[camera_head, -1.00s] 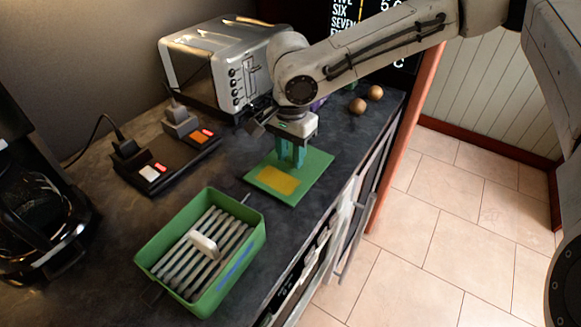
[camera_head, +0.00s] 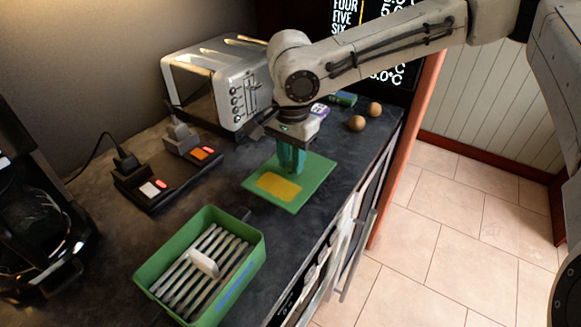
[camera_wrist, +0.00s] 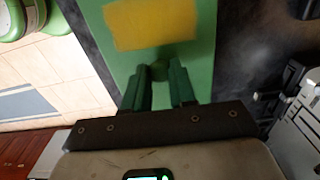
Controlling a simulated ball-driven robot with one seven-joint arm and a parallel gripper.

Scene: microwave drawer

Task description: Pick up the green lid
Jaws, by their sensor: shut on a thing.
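The green lid (camera_head: 308,190) is a flat rectangle with a yellow patch on top. In the head view it is at the counter's middle, right of the green bin. My gripper (camera_head: 291,170) points down over its far half, its teal fingers at the lid. In the wrist view the gripper (camera_wrist: 160,78) is shut on a small round green knob on the lid (camera_wrist: 200,60), with the yellow patch beyond. I cannot tell whether the lid is clear of the counter.
A green bin (camera_head: 146,272) with a slatted rack and a white piece inside stands in front left. A power strip (camera_head: 150,195) with plugs and a toaster (camera_head: 222,85) are behind. Two brown balls (camera_head: 356,123) lie at the back right. The counter edge is close on the right.

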